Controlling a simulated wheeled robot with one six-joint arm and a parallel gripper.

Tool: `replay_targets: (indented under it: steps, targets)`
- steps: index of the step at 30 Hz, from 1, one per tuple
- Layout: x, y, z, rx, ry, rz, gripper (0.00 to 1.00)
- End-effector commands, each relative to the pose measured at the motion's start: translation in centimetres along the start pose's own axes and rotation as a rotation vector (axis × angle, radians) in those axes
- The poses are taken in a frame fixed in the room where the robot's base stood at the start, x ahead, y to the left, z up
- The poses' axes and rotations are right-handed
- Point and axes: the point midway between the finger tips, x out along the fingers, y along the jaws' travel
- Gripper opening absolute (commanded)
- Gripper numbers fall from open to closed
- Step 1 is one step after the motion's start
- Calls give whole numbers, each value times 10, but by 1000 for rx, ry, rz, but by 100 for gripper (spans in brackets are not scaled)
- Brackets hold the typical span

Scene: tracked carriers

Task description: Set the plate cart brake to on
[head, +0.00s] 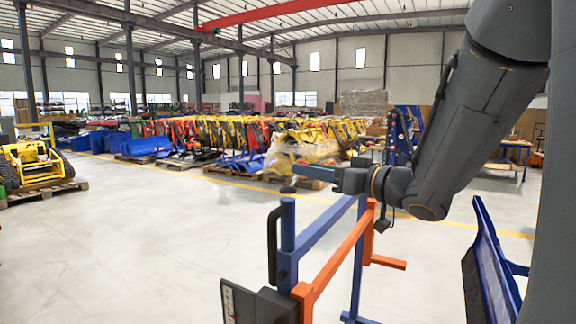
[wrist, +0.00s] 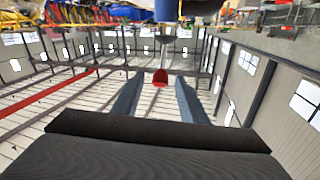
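The plate cart (head: 335,262) stands in front of me in the head view, with blue posts and an orange crossbar. A black handle (head: 272,245) runs along its near blue post, and a dark round knob (head: 288,190) tops that post. A dark panel with a pale label (head: 240,303) is cut off at the bottom edge. I cannot tell which part is the brake. My gripper (head: 312,172) is above and just right of the knob. In the wrist view its two fingers (wrist: 158,92) are apart. A small red rounded shape shows between them; I cannot tell what it is.
A blue-framed carrier (head: 490,262) stands at the right, partly hidden by my arm. A yellow tracked machine (head: 35,165) sits on a pallet at the left. Rows of coloured machinery (head: 235,132) stand far behind a yellow floor line.

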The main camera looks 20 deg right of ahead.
Motion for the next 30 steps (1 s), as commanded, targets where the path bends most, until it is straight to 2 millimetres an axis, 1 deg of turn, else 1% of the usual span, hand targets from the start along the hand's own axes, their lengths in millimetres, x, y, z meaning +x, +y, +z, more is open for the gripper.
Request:
replay_targets:
  steps: [9,12,15,18,25,26,30]
  targets:
    - [47,-1,0,1,-1,0,39]
    - [59,-1,0,-2,0,0,39]
    - [67,0,0,-1,-1,2,39]
    - [71,0,0,-1,-1,3,39]
    - [72,0,0,-1,0,4,39]
    - [72,0,0,-2,0,4,37]
    - [71,0,0,-2,0,4,14]
